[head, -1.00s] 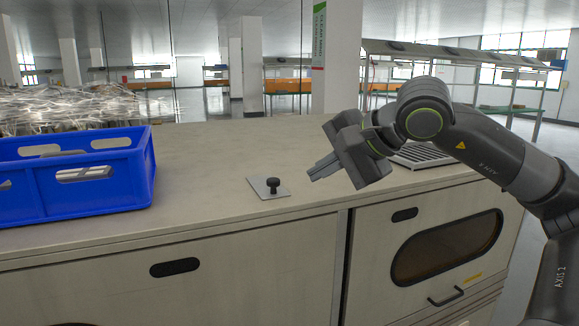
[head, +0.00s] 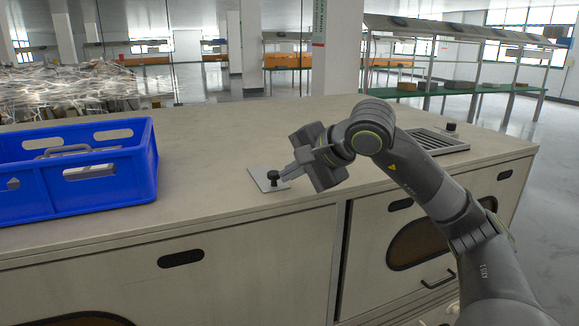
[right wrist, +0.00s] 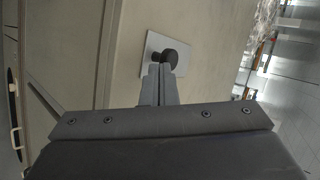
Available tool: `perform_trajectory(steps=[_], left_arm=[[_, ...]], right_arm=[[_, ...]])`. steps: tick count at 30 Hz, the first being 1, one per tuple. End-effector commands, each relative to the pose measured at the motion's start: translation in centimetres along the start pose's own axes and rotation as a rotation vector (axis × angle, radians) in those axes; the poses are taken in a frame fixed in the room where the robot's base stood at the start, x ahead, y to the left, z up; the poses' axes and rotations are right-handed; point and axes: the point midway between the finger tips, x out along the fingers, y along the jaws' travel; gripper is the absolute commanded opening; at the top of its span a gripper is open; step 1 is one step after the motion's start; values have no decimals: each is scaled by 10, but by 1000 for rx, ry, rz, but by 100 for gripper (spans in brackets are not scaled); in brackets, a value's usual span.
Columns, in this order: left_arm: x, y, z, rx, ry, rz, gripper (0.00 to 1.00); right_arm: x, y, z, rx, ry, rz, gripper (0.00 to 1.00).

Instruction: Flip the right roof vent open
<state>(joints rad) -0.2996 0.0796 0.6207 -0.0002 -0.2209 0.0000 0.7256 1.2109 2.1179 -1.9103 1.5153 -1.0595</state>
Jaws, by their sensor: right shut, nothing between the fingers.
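A small, flat light-metal plate with a black knob (head: 273,176) lies on the cabinet's top near the front edge; it looks like the vent flap and lies flat. The plate also shows in the right wrist view (right wrist: 154,50), with its knob just beyond my fingertips. My right gripper (head: 286,174) is shut and empty, its fingertips close beside the knob on its right side. I cannot tell whether they touch it. My left gripper is not in view.
A blue crate (head: 75,206) stands on the cabinet's top at the left. A slatted grille (head: 462,148) with a small black knob lies at the right end, behind my right arm. The beige top (head: 215,150) between crate and plate is clear.

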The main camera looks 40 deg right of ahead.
Motion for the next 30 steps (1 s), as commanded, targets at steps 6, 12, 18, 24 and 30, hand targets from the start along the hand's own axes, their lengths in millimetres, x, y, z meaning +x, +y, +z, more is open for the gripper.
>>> perform_trajectory(steps=[6,12,18,24,30], left_arm=[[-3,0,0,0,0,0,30],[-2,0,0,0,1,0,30],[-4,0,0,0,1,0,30],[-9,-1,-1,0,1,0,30],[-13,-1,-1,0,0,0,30]], right_arm=[[4,-2,0,0,-1,1,0],[5,-2,0,0,0,1,0],[7,-5,-2,2,-1,-1,0],[28,-23,-15,7,-5,-3,0],[51,-39,-30,5,-3,0,0]])
